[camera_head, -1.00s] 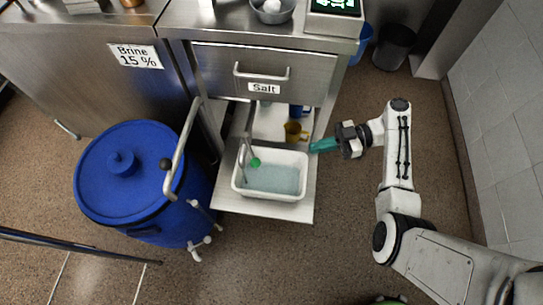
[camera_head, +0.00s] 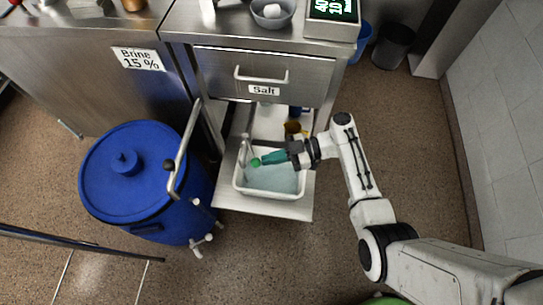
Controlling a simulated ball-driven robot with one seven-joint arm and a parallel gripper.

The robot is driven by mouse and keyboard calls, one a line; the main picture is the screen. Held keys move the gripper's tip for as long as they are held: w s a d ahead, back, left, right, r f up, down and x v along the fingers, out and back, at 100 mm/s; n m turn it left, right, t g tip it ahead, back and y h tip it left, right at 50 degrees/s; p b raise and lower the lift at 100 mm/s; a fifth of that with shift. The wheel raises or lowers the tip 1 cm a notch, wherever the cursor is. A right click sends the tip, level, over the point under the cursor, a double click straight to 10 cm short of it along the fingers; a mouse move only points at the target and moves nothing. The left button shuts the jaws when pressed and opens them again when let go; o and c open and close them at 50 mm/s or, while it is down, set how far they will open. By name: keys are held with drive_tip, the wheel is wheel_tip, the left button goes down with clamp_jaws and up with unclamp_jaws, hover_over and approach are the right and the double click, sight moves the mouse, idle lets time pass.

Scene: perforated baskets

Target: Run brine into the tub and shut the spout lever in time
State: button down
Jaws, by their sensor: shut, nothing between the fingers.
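A white tub (camera_head: 268,192) stands on the low steel shelf under the salt drawer. Pale blue-green liquid (camera_head: 275,180) covers its bottom. A thin steel spout (camera_head: 243,151) rises at the tub's left side, and its lever has a green knob (camera_head: 255,162). My gripper (camera_head: 264,160) has teal fingers and is shut. It reaches in from the right over the tub, with its tips right beside the green knob. I cannot tell whether the tips touch the knob. Whether liquid is running from the spout is too small to see.
A blue lidded barrel (camera_head: 150,185) with a bent steel handle stands left of the tub. A drawer labelled Salt (camera_head: 263,75) is above. The floor at the right is clear.

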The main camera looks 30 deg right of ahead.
idle(0.3)
drive_tip(key=shift+s+a+m+t+h+p, duration=0.15)
drive_tip(key=shift+a+m+t+h+p, duration=0.25)
drive_tip(key=shift+a+m+t, duration=0.45)
drive_tip(key=shift+d, duration=0.25)
